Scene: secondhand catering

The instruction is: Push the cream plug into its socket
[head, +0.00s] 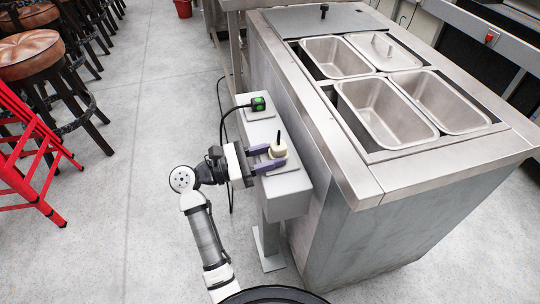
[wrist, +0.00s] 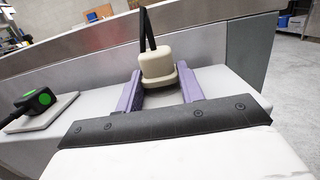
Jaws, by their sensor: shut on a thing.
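The cream plug (head: 278,149) is between the purple fingers of my gripper (head: 275,158), above the grey ledge on the side of the steel counter. In the wrist view the cream plug (wrist: 156,65) is upright, with its black cord rising from the top. My gripper (wrist: 160,86) is shut on it from the near side. A grey plate (head: 281,168) lies on the ledge at the plug. The socket's opening and the plug's pins are hidden, so I cannot tell how deep the plug sits.
A black plug with a green top (head: 258,103) sits on another plate further along the ledge (head: 285,203). The steel counter (head: 330,150) with several metal pans stands close on the right. Floor between is clear.

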